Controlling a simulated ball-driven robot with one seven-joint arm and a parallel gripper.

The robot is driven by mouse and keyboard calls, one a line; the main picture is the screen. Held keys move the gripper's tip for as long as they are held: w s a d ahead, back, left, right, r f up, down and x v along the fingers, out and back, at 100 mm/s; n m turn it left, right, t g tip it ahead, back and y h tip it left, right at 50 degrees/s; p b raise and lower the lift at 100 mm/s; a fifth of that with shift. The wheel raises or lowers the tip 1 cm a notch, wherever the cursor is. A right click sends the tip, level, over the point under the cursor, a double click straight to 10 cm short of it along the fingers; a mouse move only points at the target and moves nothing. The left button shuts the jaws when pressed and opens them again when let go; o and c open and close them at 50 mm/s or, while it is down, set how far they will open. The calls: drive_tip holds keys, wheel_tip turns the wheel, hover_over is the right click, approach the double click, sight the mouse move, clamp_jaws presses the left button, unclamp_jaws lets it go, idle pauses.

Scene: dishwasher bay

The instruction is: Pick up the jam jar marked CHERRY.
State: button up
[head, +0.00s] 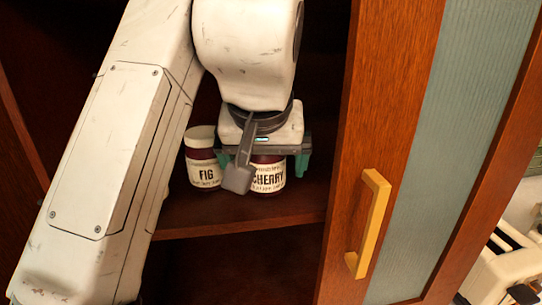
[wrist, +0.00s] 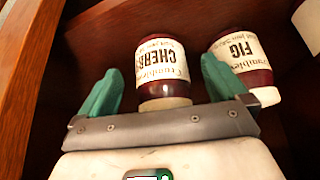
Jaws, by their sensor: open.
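The CHERRY jar (head: 267,178) stands on the cabinet shelf, dark red with a white label; my gripper hides its top in the head view. In the wrist view the CHERRY jar (wrist: 162,68) appears upside down, its pale lid partly behind my gripper's grey bar. My gripper (head: 262,163) is open, its teal fingers to either side of the jar. In the wrist view my gripper (wrist: 160,66) shows gaps between both fingers and the jar. I cannot tell how far the fingers reach down around it.
The FIG jar (head: 205,172) stands close to the left of the CHERRY jar; the wrist view shows the FIG jar (wrist: 248,65) just outside one finger. Another pale-labelled item (wrist: 309,22) is cut off there. The cabinet door (head: 395,110) with a yellow handle (head: 369,223) stands at right.

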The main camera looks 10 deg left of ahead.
drive_tip(key=w, duration=0.2)
drive_tip(key=shift+w+a+r+p, duration=0.1)
drive_tip(key=shift+w+r+p, duration=0.05)
drive_tip(key=shift+w+p, duration=0.25)
drive_tip(key=shift+w+f, duration=0.2)
drive_tip(key=shift+f, duration=0.5)
drive_tip(key=shift+c, duration=0.2)
drive_tip(key=shift+r, duration=0.1)
drive_tip(key=c, duration=1.5)
drive_tip(key=shift+o, duration=0.2)
drive_tip(key=shift+r+p, duration=0.35)
drive_tip(key=shift+p, duration=0.55)
drive_tip(key=shift+f, duration=0.1)
